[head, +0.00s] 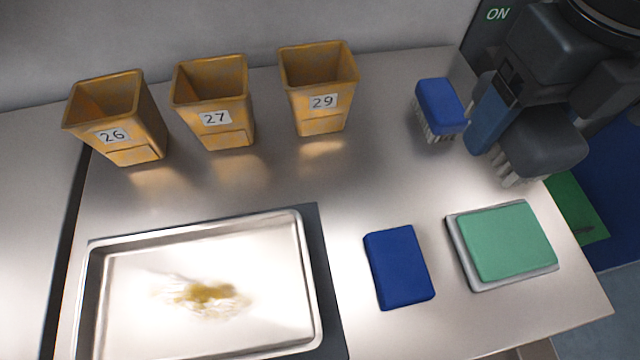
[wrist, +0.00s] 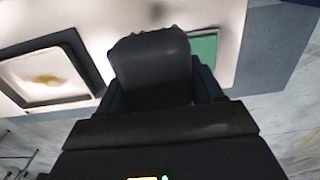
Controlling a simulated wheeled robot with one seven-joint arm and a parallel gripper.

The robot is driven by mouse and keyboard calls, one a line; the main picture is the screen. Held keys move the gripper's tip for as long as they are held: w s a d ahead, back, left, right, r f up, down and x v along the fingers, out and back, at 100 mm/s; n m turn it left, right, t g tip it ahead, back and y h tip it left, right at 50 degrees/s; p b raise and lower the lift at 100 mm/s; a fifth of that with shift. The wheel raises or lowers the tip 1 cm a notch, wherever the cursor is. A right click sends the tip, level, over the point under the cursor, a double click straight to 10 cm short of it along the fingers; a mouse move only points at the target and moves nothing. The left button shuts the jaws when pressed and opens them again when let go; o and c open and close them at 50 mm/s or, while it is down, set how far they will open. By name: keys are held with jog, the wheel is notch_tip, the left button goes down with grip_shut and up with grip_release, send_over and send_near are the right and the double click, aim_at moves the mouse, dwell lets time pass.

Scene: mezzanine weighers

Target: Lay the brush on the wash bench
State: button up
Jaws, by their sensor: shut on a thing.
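A dark grey brush (head: 545,145) with pale bristles is held by my gripper (head: 510,130) above the right back part of the steel bench (head: 380,190). In the wrist view the grey brush (wrist: 150,60) fills the space between the fingers of my gripper (wrist: 155,90). One blue finger shows in the head view; the other is hidden. I cannot tell the exact gap between bristles and bench. A second brush, blue with pale bristles (head: 441,104), stands on the bench just left of my gripper.
Three tan bins numbered 26 (head: 130,145), 27 (head: 232,137) and 29 (head: 322,118) line the back. A metal tray (head: 312,285) with a yellow-brown smear lies front left. A blue pad (head: 400,267) and a green pad (head: 507,240) lie front right. The bench's centre is clear.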

notch_tip(320, 180, down, 5)
jog(key=b, duration=0.4)
jog(key=p, duration=0.1)
send_over(370, 183)
notch_tip(370, 183, down, 7)
jog(key=shift+r, duration=0.1)
jog(key=shift+f+p, duration=0.3)
jog(key=shift+f, duration=1.75)
jog(key=shift+f, duration=0.2)
jog(key=o, duration=1.1)
notch_tip(370, 183, up, 12)
jog(key=shift+r, duration=0.25)
